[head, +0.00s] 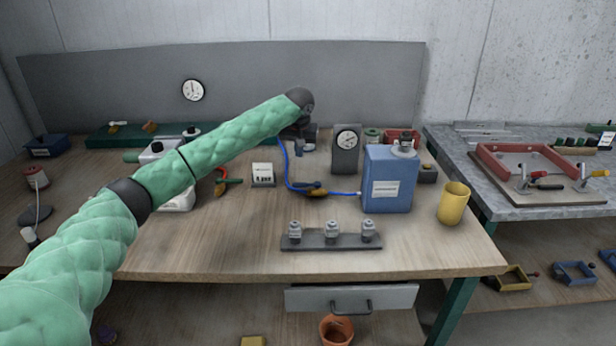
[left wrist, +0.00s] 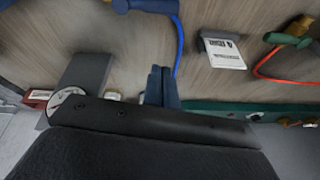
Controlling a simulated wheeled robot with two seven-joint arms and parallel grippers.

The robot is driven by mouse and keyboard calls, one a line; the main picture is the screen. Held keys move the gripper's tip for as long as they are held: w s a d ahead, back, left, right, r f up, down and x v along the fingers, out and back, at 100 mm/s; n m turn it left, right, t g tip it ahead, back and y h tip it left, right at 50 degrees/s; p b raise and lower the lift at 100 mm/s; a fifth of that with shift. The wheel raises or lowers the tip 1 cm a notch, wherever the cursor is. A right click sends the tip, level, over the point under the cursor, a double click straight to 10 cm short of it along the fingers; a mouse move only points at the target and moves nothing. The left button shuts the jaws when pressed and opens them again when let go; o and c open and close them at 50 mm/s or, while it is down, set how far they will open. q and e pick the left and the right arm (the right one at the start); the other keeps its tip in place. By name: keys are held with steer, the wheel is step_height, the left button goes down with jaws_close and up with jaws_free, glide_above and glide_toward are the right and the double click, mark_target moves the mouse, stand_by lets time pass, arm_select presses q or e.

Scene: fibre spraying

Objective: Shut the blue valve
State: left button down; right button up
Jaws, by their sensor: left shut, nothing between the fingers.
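The blue valve (head: 308,187) lies on the wooden table, in line with the blue hose (head: 340,193) that runs to the blue canister (head: 388,180). Part of it shows at the top edge of the left wrist view (left wrist: 145,5), with the blue hose (left wrist: 180,45) beside it. My left gripper (head: 303,145) is behind and above the valve, apart from it. Its fingers (left wrist: 160,85) are shut and empty in the left wrist view. The valve's handle angle is hard to tell. My right gripper is not in view.
A dial gauge stand (head: 345,150) is right of my left gripper. A small white card (head: 263,173) stands left of the valve, near a green-handled valve (head: 229,181) on an orange hose. A rack of fittings (head: 331,241) lies in front; a yellow cup (head: 453,204) stands right.

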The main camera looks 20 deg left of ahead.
mark_target(307, 185)
arm_select(q)
steer(key=shift+s+n, duration=0.15)
steer(key=shift+n, duration=0.75)
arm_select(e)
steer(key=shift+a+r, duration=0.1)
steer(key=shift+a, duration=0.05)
arm_select(q)
steer(key=shift+a, duration=0.1)
